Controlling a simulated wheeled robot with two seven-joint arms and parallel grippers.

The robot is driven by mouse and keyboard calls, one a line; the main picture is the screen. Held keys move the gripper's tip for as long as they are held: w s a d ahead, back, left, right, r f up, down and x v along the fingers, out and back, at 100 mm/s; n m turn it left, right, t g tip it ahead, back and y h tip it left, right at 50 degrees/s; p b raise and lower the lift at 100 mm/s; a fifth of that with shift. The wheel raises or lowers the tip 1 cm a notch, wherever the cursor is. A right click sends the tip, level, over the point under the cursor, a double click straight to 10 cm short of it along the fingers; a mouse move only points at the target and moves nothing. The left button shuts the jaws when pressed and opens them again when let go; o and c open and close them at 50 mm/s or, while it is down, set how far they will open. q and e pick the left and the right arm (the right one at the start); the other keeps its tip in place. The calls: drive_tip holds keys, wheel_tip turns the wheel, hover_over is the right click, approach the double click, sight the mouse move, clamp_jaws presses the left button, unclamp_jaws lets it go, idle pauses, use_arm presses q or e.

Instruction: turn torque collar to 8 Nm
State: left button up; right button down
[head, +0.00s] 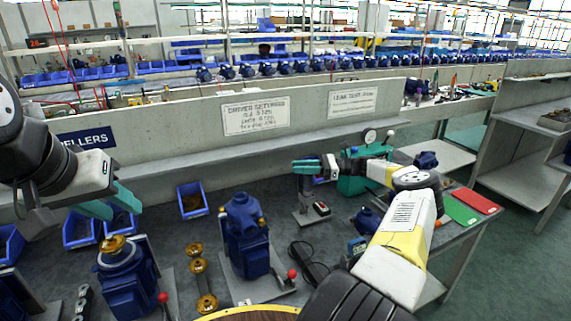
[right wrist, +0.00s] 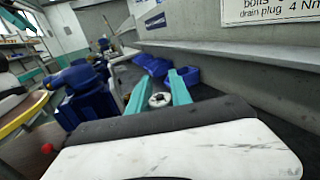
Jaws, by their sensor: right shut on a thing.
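The driver (head: 304,187) stands upright on a small grey base at the middle of the bench. My right gripper (head: 305,166) reaches across from the right and is shut at the driver's top. In the right wrist view a round, pale, ringed part, likely the torque collar (right wrist: 160,100), sits between the teal fingertips of my right gripper (right wrist: 160,94). Its scale marks are too small to read. My left gripper (head: 112,203) hangs at the left with its teal fingers apart and nothing between them, above blue bins.
Pump housings, one blue in the middle (head: 246,235) and one at left (head: 122,268), stand on the bench. A green test unit (head: 365,175) stands right of the driver. A sign about driver settings (head: 256,116) hangs behind.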

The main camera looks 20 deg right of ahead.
drive_tip(key=shift+s+a+f+n+g, duration=0.1)
drive_tip(key=shift+n+g, duration=0.3)
drive_tip(key=shift+g, duration=0.2)
drive_tip(key=shift+s+f+n+g, duration=0.15)
drive_tip(key=shift+n+g, duration=0.15)
drive_tip(key=shift+g, duration=0.2)
drive_tip(key=c, duration=1.2)
unclamp_jaws()
drive_tip(key=shift+o, duration=0.2)
drive_tip(key=shift+r, duration=0.2)
